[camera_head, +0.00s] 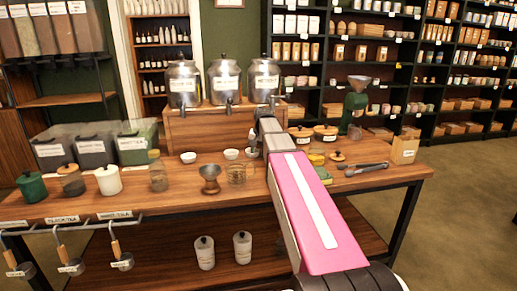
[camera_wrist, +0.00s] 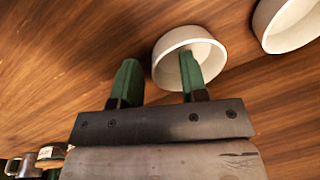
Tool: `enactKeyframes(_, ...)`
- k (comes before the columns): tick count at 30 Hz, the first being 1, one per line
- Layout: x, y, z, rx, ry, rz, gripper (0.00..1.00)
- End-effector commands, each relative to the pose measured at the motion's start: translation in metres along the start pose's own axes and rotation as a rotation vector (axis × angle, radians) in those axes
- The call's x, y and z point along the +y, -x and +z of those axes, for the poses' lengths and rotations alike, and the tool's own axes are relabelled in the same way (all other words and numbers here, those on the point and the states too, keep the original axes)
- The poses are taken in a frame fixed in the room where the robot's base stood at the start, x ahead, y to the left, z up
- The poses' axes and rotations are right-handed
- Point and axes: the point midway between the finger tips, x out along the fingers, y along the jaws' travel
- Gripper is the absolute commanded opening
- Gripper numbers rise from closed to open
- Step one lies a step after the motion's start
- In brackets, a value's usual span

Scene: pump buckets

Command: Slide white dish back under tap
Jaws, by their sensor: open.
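In the wrist view my gripper (camera_wrist: 159,60) is open, with green fingers. One white dish (camera_wrist: 183,38) is at the fingertips. The right finger overlaps the inside of the dish and the left finger is outside its left edge. I cannot tell whether either touches it. A second white dish (camera_wrist: 268,22) is at the upper right. In the head view a white dish (camera_head: 188,158) stands at the left and another (camera_head: 231,155) stands left of my gripper (camera_head: 254,144). Three metal urns with taps (camera_head: 226,80) stand behind on a wooden riser. My arm hides part of the area under the right tap.
Glass jars (camera_head: 236,174) and a metal funnel cup (camera_head: 209,175) stand in front of the dishes. Lidded canisters (camera_head: 107,180) stand at the left. Black tongs (camera_head: 366,168) and a green grinder (camera_head: 353,108) are at the right. The wooden table (camera_head: 180,205) has clear room at its front.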

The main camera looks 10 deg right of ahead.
Motion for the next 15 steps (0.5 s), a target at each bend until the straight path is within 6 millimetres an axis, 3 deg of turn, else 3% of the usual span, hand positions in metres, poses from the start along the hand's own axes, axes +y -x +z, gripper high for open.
enactKeyframes(6, 0.0, 0.0001, 0.0, 0.0, 0.0, 0.0, 0.4)
enactKeyframes(10, 0.0001, 0.0001, -0.0001, 0.0, 0.0, 0.0, 0.0)
enactKeyframes(15, 0.0001, 0.0002, -0.0001, 0.0, 0.0, 0.0, 0.0)
